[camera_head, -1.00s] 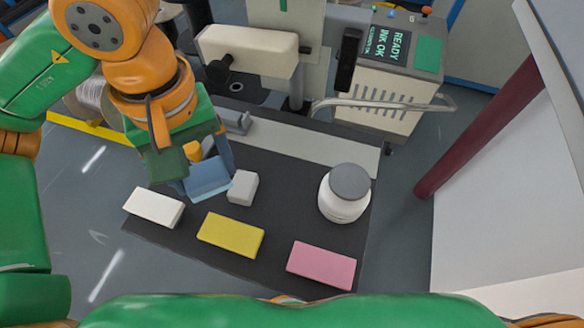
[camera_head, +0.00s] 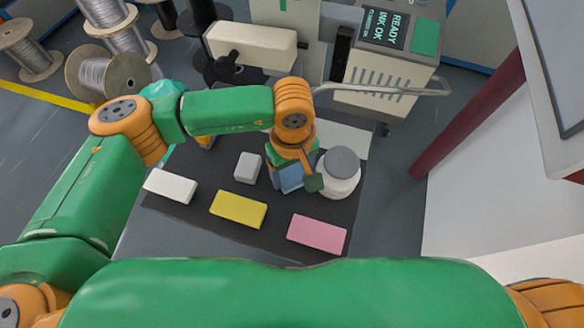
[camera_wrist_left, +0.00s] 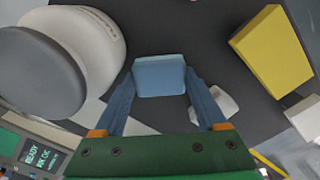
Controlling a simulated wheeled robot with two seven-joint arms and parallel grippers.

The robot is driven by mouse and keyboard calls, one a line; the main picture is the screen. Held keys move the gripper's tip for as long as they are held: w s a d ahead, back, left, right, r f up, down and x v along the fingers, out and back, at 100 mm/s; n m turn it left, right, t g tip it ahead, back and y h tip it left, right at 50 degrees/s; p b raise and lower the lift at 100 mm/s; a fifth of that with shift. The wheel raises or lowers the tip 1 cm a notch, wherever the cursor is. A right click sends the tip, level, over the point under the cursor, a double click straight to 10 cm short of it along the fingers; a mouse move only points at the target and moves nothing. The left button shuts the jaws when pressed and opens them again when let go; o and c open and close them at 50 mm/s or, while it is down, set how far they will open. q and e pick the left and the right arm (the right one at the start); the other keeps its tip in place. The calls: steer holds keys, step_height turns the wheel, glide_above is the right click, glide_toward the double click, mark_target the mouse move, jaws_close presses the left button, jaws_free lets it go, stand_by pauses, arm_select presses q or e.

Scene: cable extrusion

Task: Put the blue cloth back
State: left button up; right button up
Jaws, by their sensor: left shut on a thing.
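The blue cloth (camera_head: 291,179) looks like a small flat blue block. My left gripper (camera_head: 293,186) is shut on it, above the dark mat (camera_head: 215,193), just left of the white jar (camera_head: 342,187) with a grey lid. In the left wrist view, the cloth (camera_wrist_left: 160,76) sits between the two blue fingers of the left gripper (camera_wrist_left: 162,88). I cannot tell how high it is above the mat. White (camera_head: 170,186), yellow (camera_head: 238,209) and pink (camera_head: 317,235) blocks lie along the mat's front. My right gripper is not in view.
A small light grey block (camera_head: 248,167) lies left of my left gripper. A machine with a READY screen (camera_head: 386,30) and a curved metal bar (camera_head: 385,88) stands behind the mat. Wire spools (camera_head: 107,73) stand at the back left. A dark red post (camera_head: 470,120) is at the right.

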mark_target(292, 175)
arm_select(q)
steer(key=o, duration=0.9)
steer(key=shift+r, duration=0.1)
steer(key=shift+r, duration=0.35)
step_height(292, 175, up, 11)
steer(key=b, duration=0.2)
steer(key=shift+r+b, duration=0.1)
steer(key=shift+b, duration=0.2)
